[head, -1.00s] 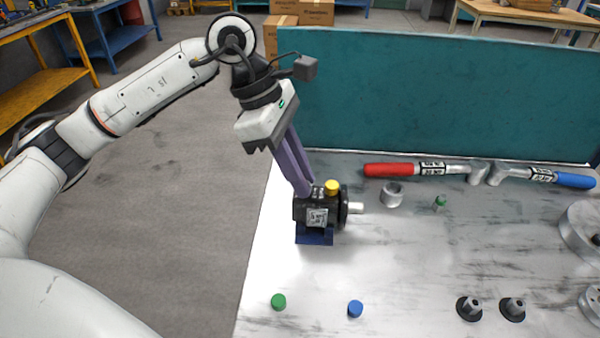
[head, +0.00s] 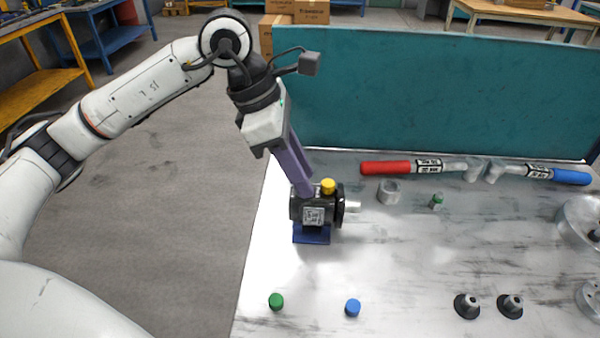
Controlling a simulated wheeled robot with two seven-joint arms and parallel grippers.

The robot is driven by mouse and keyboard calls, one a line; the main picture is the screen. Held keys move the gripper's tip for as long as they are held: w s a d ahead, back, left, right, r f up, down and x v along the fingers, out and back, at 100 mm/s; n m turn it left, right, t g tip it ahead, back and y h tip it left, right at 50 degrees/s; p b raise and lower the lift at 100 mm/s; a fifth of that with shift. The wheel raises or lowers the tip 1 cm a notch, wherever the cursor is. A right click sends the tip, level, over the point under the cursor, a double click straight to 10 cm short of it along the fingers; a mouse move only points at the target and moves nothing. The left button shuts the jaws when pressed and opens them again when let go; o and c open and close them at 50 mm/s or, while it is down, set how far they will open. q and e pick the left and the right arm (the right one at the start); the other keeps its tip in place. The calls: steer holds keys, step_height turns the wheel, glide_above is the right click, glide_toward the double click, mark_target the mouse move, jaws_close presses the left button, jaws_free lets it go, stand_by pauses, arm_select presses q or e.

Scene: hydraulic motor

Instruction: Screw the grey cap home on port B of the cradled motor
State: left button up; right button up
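The black motor (head: 314,215) sits in a blue cradle (head: 311,238) on the bench, its silver shaft pointing right. A yellow cap (head: 328,186) stands on top of the motor. My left gripper (head: 303,190) reaches down from above left, with its long purple fingers ending at the motor's top, left of the yellow cap. The fingertips and anything between them are hidden, so I cannot see a grey cap there or tell whether the fingers are closed. My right gripper is not in view.
A green cap (head: 276,301) and a blue cap (head: 352,308) lie in front. A grey ring (head: 389,192), a small green-topped part (head: 437,201), a red-handled tool (head: 387,168) and a blue-handled tool (head: 571,177) lie behind right. A teal panel (head: 430,95) closes the back.

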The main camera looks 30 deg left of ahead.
arm_select(q)
steer(key=n+t+y, duration=0.1)
steer(key=n, duration=0.2)
steer(key=shift+n+b, duration=0.3)
steer(key=shift+n, duration=0.1)
steer(key=n+y, duration=0.1)
steer(key=n, duration=0.2)
steer(key=shift+n+t, duration=0.4)
steer(key=shift+b, duration=0.35)
steer(key=shift+f, duration=0.1)
steer(key=shift+c, duration=0.6)
jaws_close()
steer(key=shift+b, duration=0.3)
